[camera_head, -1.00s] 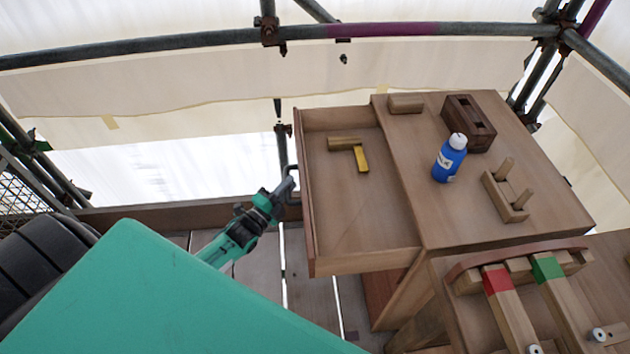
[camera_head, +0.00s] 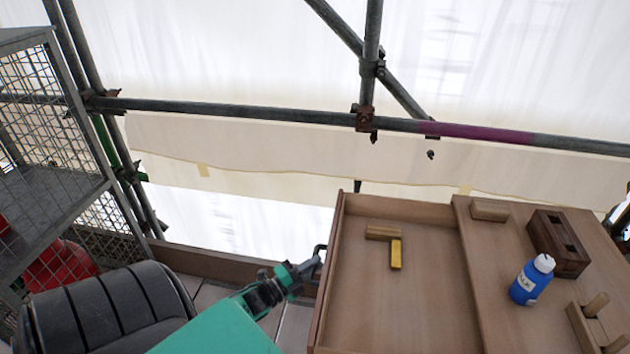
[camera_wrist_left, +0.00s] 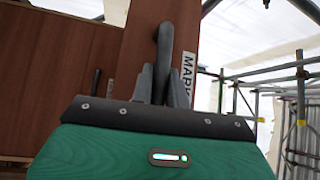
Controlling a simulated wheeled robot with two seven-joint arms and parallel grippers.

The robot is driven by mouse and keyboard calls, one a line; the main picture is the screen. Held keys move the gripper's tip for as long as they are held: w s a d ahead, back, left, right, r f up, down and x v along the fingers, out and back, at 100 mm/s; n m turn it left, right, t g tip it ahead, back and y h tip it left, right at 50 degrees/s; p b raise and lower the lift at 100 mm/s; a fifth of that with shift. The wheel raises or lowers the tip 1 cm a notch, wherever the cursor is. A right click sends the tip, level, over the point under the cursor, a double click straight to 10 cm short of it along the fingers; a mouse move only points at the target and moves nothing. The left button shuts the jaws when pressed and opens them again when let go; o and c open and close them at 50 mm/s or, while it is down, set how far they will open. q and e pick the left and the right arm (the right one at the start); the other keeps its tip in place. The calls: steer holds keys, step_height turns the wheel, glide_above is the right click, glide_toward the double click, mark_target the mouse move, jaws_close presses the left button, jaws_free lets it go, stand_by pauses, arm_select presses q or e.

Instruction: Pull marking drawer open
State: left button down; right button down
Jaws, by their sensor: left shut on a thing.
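The marking drawer (camera_head: 400,290) is pulled well out to the left of the wooden cabinet (camera_head: 495,255). Inside it lie a wooden-handled tool with a yellow part (camera_head: 395,254). My left gripper (camera_head: 312,264) is at the drawer front. In the left wrist view my left gripper (camera_wrist_left: 158,85) is shut on the dark bar handle (camera_wrist_left: 164,45). A white label (camera_wrist_left: 188,75) beginning "MAR" shows beside the handle, partly cut off by the gripper. My right gripper is not in view.
On the cabinet top are a blue bottle (camera_head: 531,280), a dark wooden block with slots (camera_head: 558,243), a small wood block (camera_head: 489,210) and a pegged rack (camera_head: 590,320). A black seat-like ribbed object (camera_head: 105,308) and a mesh cage (camera_head: 50,170) stand at left. Scaffold tubes cross behind.

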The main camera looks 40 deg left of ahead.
arm_select(q)
steer(key=c, duration=1.4)
jaws_free()
steer(key=shift+o, duration=0.2)
